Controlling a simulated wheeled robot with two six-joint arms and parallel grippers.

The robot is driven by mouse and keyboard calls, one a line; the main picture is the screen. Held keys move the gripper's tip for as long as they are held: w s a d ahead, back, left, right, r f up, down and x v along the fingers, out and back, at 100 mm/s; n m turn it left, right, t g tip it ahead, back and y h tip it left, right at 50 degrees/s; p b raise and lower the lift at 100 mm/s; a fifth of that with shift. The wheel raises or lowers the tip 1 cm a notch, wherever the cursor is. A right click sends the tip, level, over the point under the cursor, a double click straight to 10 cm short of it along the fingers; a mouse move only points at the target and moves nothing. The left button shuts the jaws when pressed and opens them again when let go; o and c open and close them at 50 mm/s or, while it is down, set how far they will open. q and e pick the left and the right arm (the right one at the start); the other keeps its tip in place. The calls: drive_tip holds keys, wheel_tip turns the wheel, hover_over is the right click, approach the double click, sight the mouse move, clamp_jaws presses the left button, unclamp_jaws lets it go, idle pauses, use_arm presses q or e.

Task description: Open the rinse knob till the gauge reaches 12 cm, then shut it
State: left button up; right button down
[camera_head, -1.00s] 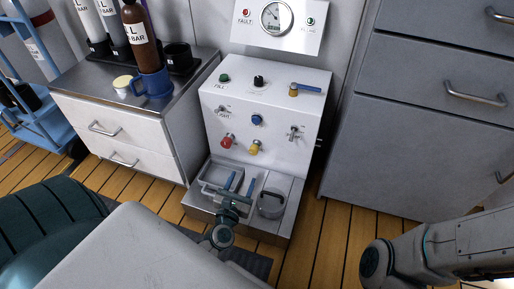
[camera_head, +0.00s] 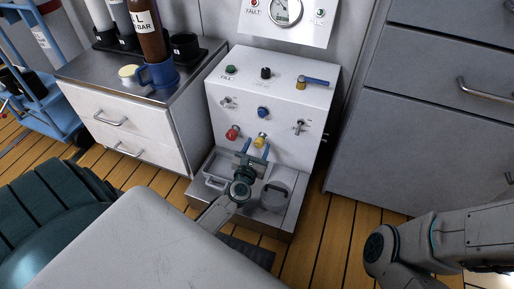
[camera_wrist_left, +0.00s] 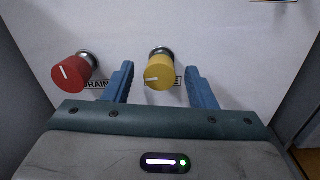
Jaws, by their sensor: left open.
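The white panel (camera_head: 285,85) carries several knobs. The yellow knob (camera_head: 261,140) is low on its front; in the left wrist view the yellow knob (camera_wrist_left: 160,72) has a pale pointer line, and its label is mostly hidden behind it. My left gripper (camera_head: 254,150) is open, its blue fingers pointing at the panel. In the left wrist view the fingers stand either side of the yellow knob, apart from it. The gauge (camera_head: 285,10) is a round dial at the top; its reading is too small to tell. My right gripper is out of view.
A red knob (camera_wrist_left: 74,73), labelled DRAIN, sits just left of the left finger. A blue knob (camera_head: 263,112) and a switch (camera_head: 299,126) are nearby. A metal tray (camera_head: 270,222) lies below. A blue mug (camera_head: 160,75) stands on the left cabinet.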

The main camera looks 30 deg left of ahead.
use_arm(q)
drive_tip(key=c, duration=1)
drive_tip(key=shift+o, duration=0.2)
